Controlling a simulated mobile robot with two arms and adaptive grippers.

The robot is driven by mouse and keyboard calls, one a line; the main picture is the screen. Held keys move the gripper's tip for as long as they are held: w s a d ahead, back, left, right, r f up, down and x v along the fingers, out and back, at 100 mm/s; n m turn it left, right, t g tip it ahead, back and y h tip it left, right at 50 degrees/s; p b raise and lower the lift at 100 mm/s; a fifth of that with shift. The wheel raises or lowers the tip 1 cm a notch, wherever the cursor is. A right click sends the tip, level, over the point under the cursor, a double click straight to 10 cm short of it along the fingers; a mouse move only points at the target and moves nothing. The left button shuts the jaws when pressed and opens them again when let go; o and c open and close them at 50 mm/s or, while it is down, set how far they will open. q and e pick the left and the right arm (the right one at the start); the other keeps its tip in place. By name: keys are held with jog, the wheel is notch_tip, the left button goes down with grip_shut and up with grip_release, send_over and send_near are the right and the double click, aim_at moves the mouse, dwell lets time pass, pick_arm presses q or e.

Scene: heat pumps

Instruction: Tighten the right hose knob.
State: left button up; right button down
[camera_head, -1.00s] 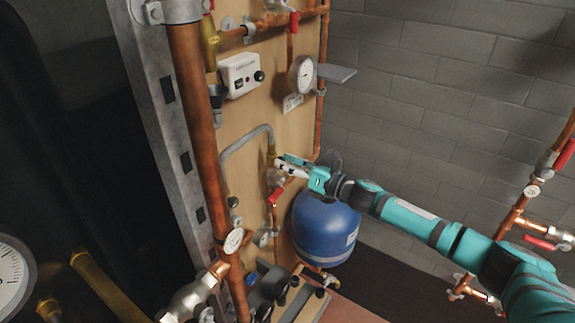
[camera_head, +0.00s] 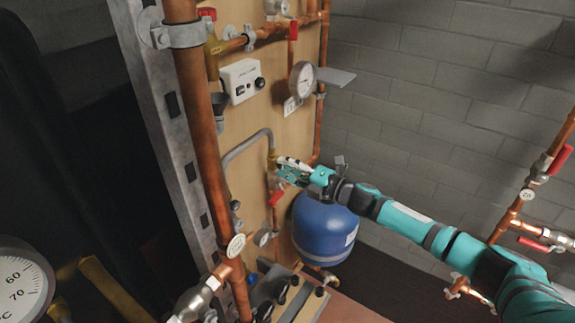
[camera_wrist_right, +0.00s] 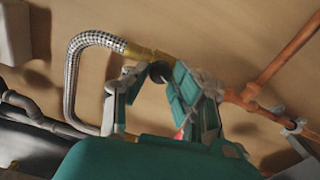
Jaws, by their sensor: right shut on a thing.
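The grey braided hose (camera_head: 245,142) arches over the wooden panel, and its right end runs into a brass knob (camera_head: 272,161). In the right wrist view the braided hose (camera_wrist_right: 73,75) bends at the upper left and the brass knob (camera_wrist_right: 140,52) lies at the fingertips. My right gripper (camera_head: 281,166) comes in from the right and is shut on the brass knob; it also shows in the right wrist view (camera_wrist_right: 158,73). The fingers partly hide the knob's far side. My left gripper is not in view.
A red-handled valve (camera_head: 276,197) sits just below my right gripper. A blue tank (camera_head: 324,230) hangs below my right arm. A pressure gauge (camera_head: 302,79) and a white control box (camera_head: 241,80) are above. Copper pipes with red valves stand at the right.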

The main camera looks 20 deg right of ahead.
jog(key=m+p, duration=0.3)
jog(key=m, duration=1)
jog(key=shift+d+r+p, duration=0.1)
jog(key=shift+p, duration=0.3)
jog(key=c, duration=1.1)
grip_release()
jog(key=shift+w, duration=0.1)
jog(key=v, duration=1.2)
